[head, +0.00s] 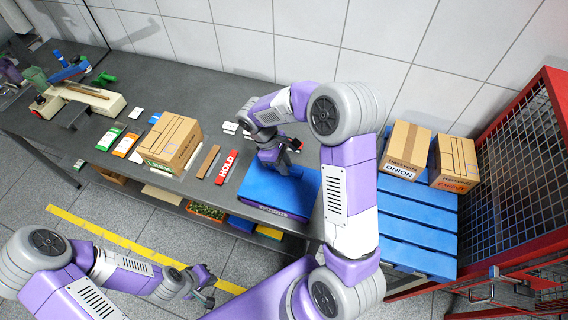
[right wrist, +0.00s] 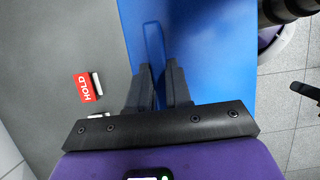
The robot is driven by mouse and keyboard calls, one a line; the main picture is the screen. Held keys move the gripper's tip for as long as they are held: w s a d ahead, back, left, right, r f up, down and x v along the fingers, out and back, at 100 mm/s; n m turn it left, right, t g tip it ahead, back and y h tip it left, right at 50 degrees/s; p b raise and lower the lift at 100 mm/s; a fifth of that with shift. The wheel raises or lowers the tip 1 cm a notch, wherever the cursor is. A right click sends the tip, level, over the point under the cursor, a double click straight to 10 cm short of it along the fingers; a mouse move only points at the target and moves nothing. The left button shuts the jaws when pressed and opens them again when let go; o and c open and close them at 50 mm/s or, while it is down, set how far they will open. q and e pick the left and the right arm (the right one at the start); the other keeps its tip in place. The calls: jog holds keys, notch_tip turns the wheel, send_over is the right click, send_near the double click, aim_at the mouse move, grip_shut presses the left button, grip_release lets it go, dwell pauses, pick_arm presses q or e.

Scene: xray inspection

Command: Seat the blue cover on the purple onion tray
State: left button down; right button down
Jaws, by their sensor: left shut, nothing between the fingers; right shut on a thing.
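The blue cover (head: 257,186) is a flat slab at the table's right end; it also fills much of the right wrist view (right wrist: 220,50). The purple onion tray (head: 272,213) shows only as a strip under the cover's front edge. Whether the cover sits flush on it all round I cannot tell. My right gripper (head: 288,169) is over the cover, and in the right wrist view (right wrist: 160,88) its fingers are shut on the cover's raised blue handle (right wrist: 153,42). My left gripper (head: 207,288) is shut and empty, low in front of the table.
A cardboard box (head: 171,141) stands further left. Two boxes, one marked ONION (head: 404,150), stand on a blue slatted platform (head: 410,232) at right, beside a red mesh cage (head: 520,150).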

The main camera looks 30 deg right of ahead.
jog(key=shift+f+b, duration=0.6)
jog(key=shift+f, duration=0.35)
jog(key=c, duration=1)
grip_release()
jog(key=shift+o, duration=0.2)
jog(key=p+v, duration=0.1)
jog(key=v, duration=0.6)
jog(key=shift+r, duration=0.35)
